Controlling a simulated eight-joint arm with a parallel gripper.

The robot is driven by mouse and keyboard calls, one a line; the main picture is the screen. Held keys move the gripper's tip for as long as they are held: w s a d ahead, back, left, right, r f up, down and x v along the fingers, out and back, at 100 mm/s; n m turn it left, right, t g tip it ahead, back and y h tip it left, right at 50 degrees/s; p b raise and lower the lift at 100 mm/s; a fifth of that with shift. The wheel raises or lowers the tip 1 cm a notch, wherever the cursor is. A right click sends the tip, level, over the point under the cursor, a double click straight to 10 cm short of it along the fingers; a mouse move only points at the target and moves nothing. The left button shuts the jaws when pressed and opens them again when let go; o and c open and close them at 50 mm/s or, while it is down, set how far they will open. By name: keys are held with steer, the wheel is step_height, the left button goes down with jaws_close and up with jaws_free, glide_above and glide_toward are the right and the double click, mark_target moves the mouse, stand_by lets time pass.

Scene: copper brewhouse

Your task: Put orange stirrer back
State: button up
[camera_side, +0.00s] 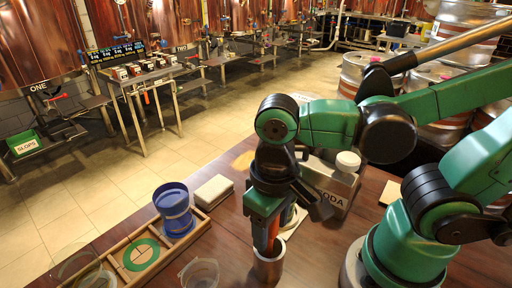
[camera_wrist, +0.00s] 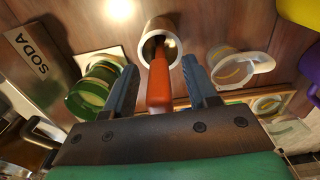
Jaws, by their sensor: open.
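The orange stirrer (camera_wrist: 158,85) stands with its handle up in a pale metal cylinder cup (camera_wrist: 172,40). The same cup (camera_side: 268,268) is at the bottom centre of the side view, and the orange handle (camera_side: 273,232) shows just above it. My gripper (camera_wrist: 160,82) is open, with one finger on each side of the orange handle. In the wrist view a gap shows between each finger and the handle. In the side view my gripper (camera_side: 268,212) is directly above the cup and hides part of the handle. The stirrer's lower end is hidden inside the cup.
A SODA container (camera_side: 338,182) stands behind my gripper. A green glass (camera_wrist: 97,90) and a clear beaker (camera_wrist: 240,68) flank the cup. A wooden tray (camera_side: 197,224) holds a blue cup (camera_side: 174,205) and a green ring (camera_side: 141,255).

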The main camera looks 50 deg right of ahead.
step_height(320, 180, up, 12)
steer(key=shift+f, duration=0.1)
steer(key=w+d+f+t, duration=0.7)
steer(key=w+d, duration=0.1)
steer(key=d, duration=0.1)
steer(key=shift+w+f, duration=0.4)
stand_by(0.9)
